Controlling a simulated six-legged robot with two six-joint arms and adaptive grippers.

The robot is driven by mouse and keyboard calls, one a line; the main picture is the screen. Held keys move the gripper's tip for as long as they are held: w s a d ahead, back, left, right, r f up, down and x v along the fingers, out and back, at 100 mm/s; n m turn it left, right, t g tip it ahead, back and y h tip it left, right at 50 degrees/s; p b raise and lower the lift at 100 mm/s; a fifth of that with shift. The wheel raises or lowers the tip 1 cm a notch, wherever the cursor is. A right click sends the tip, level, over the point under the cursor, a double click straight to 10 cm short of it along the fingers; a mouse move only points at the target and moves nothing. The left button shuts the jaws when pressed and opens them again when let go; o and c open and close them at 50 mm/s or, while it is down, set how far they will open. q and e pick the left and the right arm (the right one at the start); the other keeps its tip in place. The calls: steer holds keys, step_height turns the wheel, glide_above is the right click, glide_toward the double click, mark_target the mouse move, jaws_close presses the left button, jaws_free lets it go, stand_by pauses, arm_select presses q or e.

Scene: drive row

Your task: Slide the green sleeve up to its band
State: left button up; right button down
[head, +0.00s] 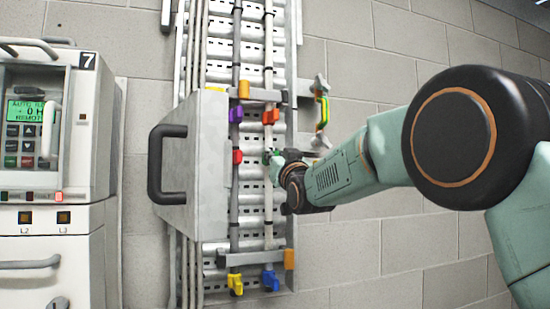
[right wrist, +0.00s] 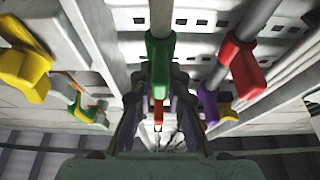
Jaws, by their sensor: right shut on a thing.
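The green sleeve (right wrist: 160,60) sits around a grey upright rod in the right wrist view. In the head view only a small part of the green sleeve (head: 267,156) shows beside my gripper. My right gripper (head: 277,163) reaches in from the right and is shut on the green sleeve; its dark jaws (right wrist: 160,100) flank the sleeve in the right wrist view. A red sleeve (head: 270,117) is above it on the same rod, apart from it. I cannot make out which mark is the green sleeve's band. My left gripper is not in view.
The neighbouring rod carries a purple sleeve (head: 236,114) and a red sleeve (head: 237,156). A yellow sleeve (head: 235,284) and a blue sleeve (head: 270,280) are at the bottom. A grey door with a dark handle (head: 168,163) stands left. A green-yellow loop (head: 322,112) is right.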

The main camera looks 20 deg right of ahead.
steer(key=shift+s+r, duration=0.1)
steer(key=shift+r, duration=0.2)
steer(key=c, duration=1.7)
jaws_free()
steer(key=shift+c, duration=0.2)
steer(key=o, duration=0.4)
steer(key=shift+f, duration=0.15)
steer(key=shift+v, duration=5.95)
steer(key=shift+f, duration=0.15)
